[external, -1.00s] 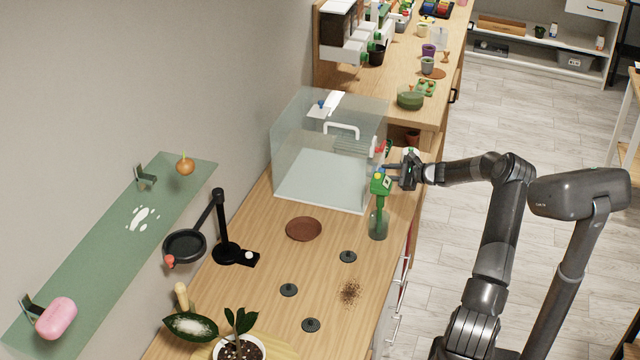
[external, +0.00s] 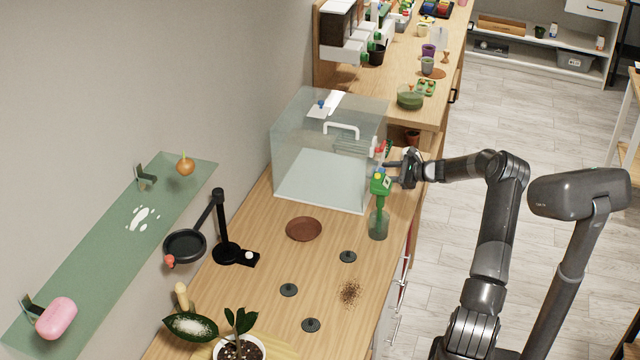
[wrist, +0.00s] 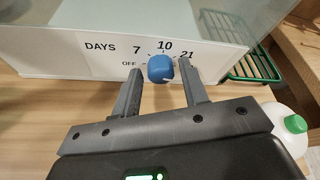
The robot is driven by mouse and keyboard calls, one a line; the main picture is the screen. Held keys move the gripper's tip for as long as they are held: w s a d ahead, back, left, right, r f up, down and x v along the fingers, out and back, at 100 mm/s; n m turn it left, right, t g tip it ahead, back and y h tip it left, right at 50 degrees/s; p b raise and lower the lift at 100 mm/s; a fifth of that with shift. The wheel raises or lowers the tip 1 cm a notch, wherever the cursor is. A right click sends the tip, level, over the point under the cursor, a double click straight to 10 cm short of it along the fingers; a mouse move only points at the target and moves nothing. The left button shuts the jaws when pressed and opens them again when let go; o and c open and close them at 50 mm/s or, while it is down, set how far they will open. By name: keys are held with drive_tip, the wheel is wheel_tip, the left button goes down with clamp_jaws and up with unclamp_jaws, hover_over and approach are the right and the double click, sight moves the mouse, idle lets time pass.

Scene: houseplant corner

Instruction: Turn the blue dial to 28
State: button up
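The blue dial (wrist: 160,68) is on the front panel (wrist: 105,55) of the clear-walled case (external: 327,150). In the wrist view the panel reads DAYS, with OFF, 7, 10 and 21 around the dial; no 28 is visible. A small white mark shows at the dial's lower right edge. My gripper (wrist: 160,72) is open, with one finger on each side of the dial and a narrow gap seeming to show on both sides. In the external view my gripper (external: 394,168) is at the case's right side; the dial cannot be made out there.
A green-headed spray bottle (external: 378,222) stands close to my gripper in the external view. A green wire rack (wrist: 252,66) and a white bottle with a green cap (wrist: 292,130) are to the right in the wrist view. A brown saucer (external: 304,229) sits on the counter.

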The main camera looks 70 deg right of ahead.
drive_tip(key=shift+o, duration=0.7)
drive_tip(key=shift+s, duration=0.1)
drive_tip(key=v, duration=1)
drive_tip(key=shift+s+r, duration=0.1)
drive_tip(key=shift+s, duration=0.2)
